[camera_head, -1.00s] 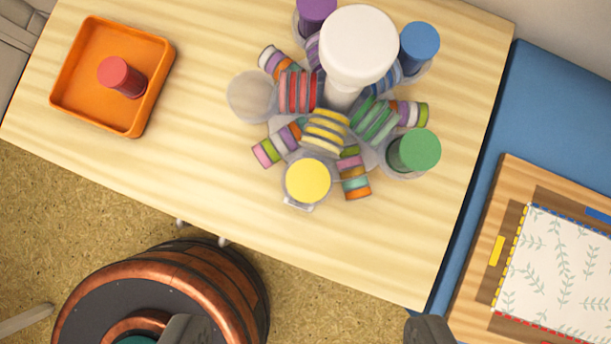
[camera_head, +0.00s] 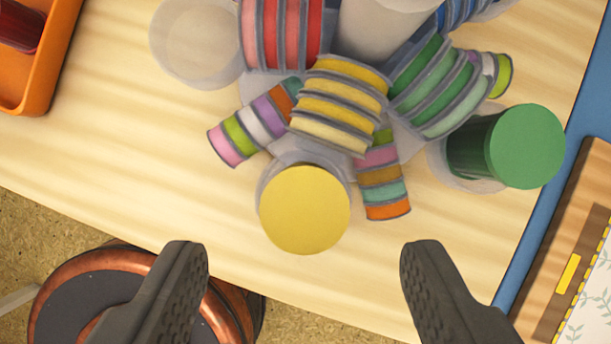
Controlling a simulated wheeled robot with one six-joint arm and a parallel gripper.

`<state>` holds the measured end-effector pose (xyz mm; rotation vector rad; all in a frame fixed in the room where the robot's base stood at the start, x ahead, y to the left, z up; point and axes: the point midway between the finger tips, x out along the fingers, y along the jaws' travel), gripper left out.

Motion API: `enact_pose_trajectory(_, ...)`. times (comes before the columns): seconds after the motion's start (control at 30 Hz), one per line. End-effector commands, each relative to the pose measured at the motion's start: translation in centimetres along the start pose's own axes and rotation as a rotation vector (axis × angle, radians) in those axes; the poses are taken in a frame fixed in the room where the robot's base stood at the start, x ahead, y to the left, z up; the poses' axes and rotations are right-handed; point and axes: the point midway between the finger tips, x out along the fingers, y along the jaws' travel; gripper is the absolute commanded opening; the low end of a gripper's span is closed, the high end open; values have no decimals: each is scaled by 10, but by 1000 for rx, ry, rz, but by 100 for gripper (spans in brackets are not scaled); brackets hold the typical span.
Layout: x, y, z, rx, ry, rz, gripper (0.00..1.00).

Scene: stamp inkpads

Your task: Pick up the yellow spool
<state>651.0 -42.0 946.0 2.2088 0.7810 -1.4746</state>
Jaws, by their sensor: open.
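The yellow spool (camera_head: 305,210) stands in a clear cup at the front of a carousel-like holder on the wooden table, its round yellow top facing me. My gripper (camera_head: 305,255) is open and empty. Its two dark fingers are wide apart, one to the lower left and one to the lower right of the yellow spool. No contact with the spool shows. The lower part of the spool is hidden under its top.
A green spool (camera_head: 527,147) stands in a cup to the right. Stacked yellow ribbon rolls (camera_head: 338,105) and small multicoloured rolls (camera_head: 252,125) sit close behind. An empty clear cup (camera_head: 195,42) is at upper left. An orange tray (camera_head: 42,70) lies far left. The table front is clear.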

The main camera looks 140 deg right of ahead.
Motion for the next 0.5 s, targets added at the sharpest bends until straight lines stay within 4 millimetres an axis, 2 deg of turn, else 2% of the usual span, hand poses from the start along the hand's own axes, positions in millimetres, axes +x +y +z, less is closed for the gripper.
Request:
enact_pose_trajectory(0.23,34,0,3,0,-2,-2,59)
enact_pose_trajectory(0.5,38,0,3,0,0,0,59)
